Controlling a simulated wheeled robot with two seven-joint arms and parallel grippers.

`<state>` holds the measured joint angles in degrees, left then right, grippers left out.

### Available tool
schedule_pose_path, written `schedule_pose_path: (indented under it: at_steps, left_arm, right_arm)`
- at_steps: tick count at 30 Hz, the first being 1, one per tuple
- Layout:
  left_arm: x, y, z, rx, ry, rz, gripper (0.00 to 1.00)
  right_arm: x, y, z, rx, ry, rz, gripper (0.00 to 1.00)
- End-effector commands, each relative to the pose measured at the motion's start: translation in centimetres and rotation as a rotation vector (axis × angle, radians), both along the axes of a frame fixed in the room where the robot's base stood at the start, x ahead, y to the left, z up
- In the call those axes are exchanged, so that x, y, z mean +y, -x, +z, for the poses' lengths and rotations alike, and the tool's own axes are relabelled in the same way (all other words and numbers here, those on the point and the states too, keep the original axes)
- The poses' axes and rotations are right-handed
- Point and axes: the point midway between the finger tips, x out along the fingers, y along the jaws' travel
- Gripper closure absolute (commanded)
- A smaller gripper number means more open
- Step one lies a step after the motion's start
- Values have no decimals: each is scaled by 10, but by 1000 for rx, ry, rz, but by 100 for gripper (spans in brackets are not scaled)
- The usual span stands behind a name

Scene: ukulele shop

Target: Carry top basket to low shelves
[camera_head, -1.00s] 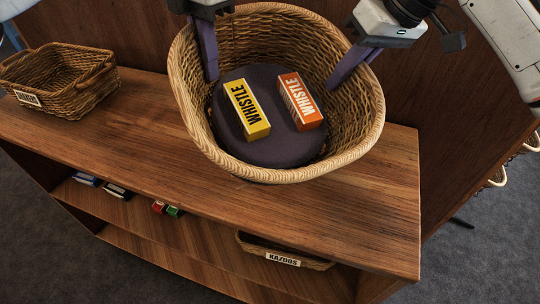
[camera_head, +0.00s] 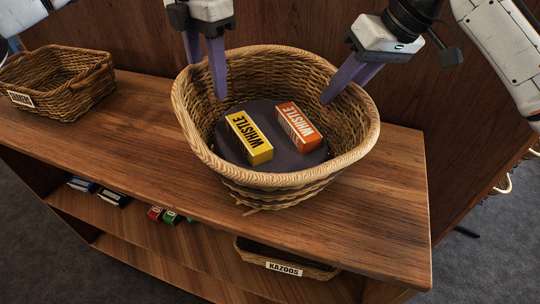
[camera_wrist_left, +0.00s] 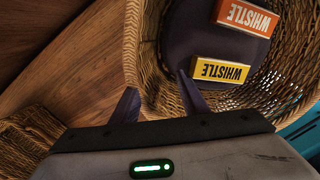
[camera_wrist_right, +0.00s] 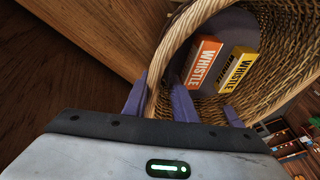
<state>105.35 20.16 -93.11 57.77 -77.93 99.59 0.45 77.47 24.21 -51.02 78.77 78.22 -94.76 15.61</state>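The top basket (camera_head: 290,180) is a big round woven wicker basket on the wooden counter top; it looks to rest there. On its dark inner pad lie a yellow WHISTLE box (camera_head: 249,138) and an orange WHISTLE box (camera_head: 297,126). My left gripper (camera_head: 207,82) is open at the basket's left back rim, one finger outside and one inside, with gaps to the rim in the left wrist view (camera_wrist_left: 158,92). My right gripper (camera_wrist_right: 160,85) is open, fingers on either side of the right back rim. The low shelves (camera_head: 150,248) are under the counter top.
A smaller wicker basket (camera_head: 60,85) with a label stands at the counter's left end. Small boxes (camera_head: 97,190) and a KAZOOS basket (camera_head: 285,262) sit on the shelf below. The counter top (camera_head: 375,200) right of the basket is clear. A wooden panel stands behind.

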Motion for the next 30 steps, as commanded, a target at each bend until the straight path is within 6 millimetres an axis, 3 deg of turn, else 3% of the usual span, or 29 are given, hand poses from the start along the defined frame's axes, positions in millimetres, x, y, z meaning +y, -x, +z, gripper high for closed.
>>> schedule_pose_path:
  at_steps: [3,14,17,27,30]
  left_arm:
    - [0,0,1,-1,2,0,43]
    - [0,-1,7,-2,2,1,43]
    - [0,-1,21,-5,1,0,43]
    - [0,-1,94,-3,2,0,43]
    - [0,-2,106,-2,0,0,43]
  right_arm:
    - [0,0,-1,1,1,0,75]
    - [-1,0,-1,2,2,-1,75]
    - [-1,0,-1,2,2,-1,75]
    - [-1,0,-1,2,2,-1,75]
    - [-1,0,-1,2,2,-1,75]
